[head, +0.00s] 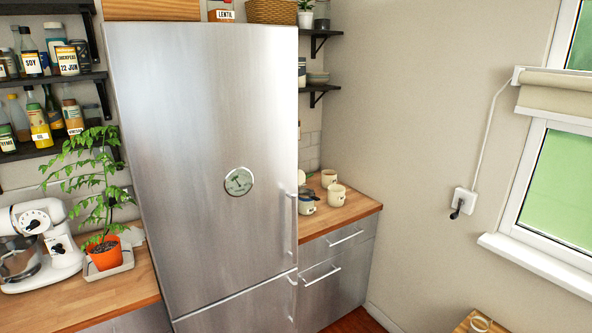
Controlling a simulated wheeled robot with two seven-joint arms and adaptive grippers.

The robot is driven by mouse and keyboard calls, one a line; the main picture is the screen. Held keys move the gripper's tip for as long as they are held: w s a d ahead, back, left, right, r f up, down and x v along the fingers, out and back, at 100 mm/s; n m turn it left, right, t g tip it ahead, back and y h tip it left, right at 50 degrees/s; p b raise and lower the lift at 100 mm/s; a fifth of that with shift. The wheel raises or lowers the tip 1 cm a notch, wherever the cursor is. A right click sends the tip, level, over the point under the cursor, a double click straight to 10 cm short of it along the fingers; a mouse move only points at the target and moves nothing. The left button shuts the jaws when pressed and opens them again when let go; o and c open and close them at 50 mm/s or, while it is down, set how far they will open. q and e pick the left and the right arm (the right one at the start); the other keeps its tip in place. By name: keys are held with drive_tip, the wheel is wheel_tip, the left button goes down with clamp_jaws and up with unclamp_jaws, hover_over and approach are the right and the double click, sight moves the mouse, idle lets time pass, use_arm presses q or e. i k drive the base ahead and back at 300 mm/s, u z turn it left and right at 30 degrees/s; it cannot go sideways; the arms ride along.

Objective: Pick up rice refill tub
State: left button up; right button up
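I cannot make out a tub marked rice in the head view. A tub labelled LENTIL (222,14) stands on top of the steel fridge (200,120), its upper part cut off by the picture's edge. Neither of my grippers shows in this view.
Shelves of jars and bottles (40,125) hang at the left above a wooden counter (110,295) with a potted plant (106,255) and white mixer (60,250). Cream mugs (337,194) stand on the right counter. A wooden surface (465,326) shows at bottom right.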

sight(335, 196)
drive_tip(key=z, duration=0.05)
drive_tip(key=i, duration=1.25)
drive_tip(key=z, duration=0.45)
